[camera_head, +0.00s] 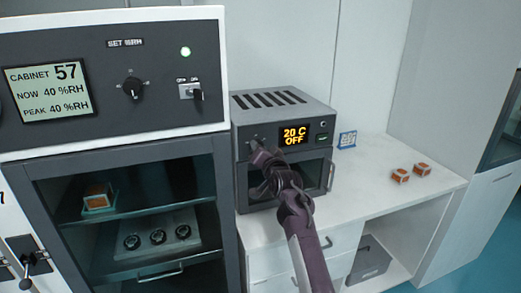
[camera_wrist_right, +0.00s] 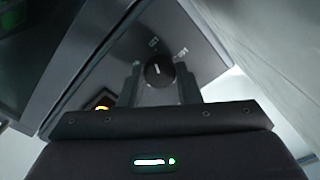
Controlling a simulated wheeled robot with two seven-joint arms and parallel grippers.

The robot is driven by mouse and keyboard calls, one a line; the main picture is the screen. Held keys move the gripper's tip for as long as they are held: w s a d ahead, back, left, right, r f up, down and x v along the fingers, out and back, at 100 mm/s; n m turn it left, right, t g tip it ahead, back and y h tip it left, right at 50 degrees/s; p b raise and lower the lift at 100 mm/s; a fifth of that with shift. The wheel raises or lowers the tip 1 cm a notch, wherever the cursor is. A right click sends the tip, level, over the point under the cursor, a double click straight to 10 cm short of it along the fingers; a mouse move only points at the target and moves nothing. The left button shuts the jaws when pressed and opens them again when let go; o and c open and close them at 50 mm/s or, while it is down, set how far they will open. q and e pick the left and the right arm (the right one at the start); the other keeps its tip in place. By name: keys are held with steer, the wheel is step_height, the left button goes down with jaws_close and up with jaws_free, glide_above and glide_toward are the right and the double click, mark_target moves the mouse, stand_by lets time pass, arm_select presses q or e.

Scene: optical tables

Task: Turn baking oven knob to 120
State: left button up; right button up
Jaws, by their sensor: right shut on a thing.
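The small grey baking oven (camera_head: 285,100) stands on the white bench, and its display (camera_head: 294,134) reads "20 C OFF". My right arm reaches up to the oven's front, with the right gripper (camera_head: 257,146) at the left of the display, hiding most of the knob there. In the right wrist view the round black knob (camera_wrist_right: 159,70) with a white pointer line sits between the two fingers of my right gripper (camera_wrist_right: 159,84), which are shut on it. Marks around the knob are too small to read. My left gripper is not in view.
A humidity cabinet (camera_head: 110,75) with its own knob and "57" display stands close at the oven's left. Two small orange-and-white boxes (camera_head: 411,171) lie on the bench (camera_head: 375,205) at right. A small blue-and-white sign (camera_head: 347,139) is beside the oven.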

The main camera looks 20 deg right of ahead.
steer(key=shift+f, duration=0.15)
stand_by(0.4)
steer(key=o, duration=1)
steer(key=shift+c, duration=0.2)
steer(key=s+b, duration=0.2)
steer(key=s, duration=0.5)
steer(key=shift+s+d, duration=0.15)
steer(key=shift+s, duration=0.25)
